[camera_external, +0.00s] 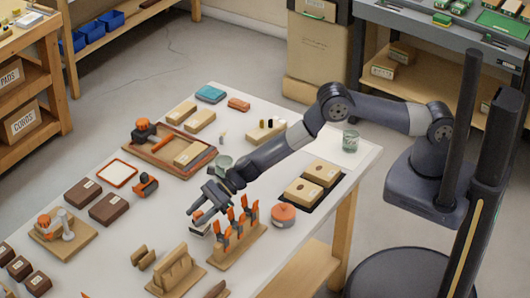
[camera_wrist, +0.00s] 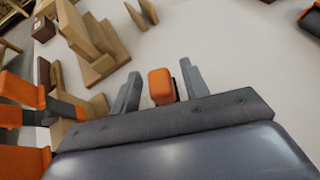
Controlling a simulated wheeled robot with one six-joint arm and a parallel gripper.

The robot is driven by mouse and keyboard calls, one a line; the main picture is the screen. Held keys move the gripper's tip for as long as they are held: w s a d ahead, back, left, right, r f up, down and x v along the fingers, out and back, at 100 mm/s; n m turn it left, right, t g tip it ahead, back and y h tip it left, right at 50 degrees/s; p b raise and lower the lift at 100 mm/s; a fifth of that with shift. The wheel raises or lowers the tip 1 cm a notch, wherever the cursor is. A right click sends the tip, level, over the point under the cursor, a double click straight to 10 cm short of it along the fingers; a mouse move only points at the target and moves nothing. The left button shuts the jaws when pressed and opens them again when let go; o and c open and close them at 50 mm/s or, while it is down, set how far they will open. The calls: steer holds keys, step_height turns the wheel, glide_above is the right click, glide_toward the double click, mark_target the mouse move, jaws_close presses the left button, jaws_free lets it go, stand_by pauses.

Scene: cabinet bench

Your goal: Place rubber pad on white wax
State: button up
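My gripper (camera_external: 200,212) hangs low over the front middle of the bench, left of the orange clamps. In the wrist view its two fingers (camera_wrist: 161,75) stand apart, with a small orange block (camera_wrist: 160,86) showing between them. A dark edge shows beside the block; I see gaps between it and the fingers, and its contact with the bench is unclear. A white flat piece with an orange-red rim (camera_external: 117,173) lies on the left part of the bench; it may be the white wax. I cannot tell for sure which piece is the rubber pad.
Upright orange clamps in a wooden rack (camera_external: 238,238) stand close to my gripper, and also in the wrist view (camera_wrist: 25,118). A stepped wooden block (camera_external: 176,272) is in front. Dark brown blocks (camera_external: 110,208) and a wooden tray (camera_external: 158,158) lie further left and behind.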

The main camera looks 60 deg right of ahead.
steer(key=shift+r+p, duration=0.2)
steer(key=shift+p, duration=0.1)
steer(key=shift+d, duration=0.2)
steer(key=b+v, duration=0.4)
steer(key=v, duration=0.7)
steer(key=shift+s+d+r, duration=0.15)
steer(key=shift+d+r, duration=0.05)
steer(key=shift+d, duration=0.1)
steer(key=p+x, duration=0.3)
steer(key=x, duration=0.8)
steer(key=shift+p, duration=0.3)
steer(key=shift+a+f, duration=0.2)
steer(key=shift+a, duration=0.25)
steer(key=shift+f, duration=0.25)
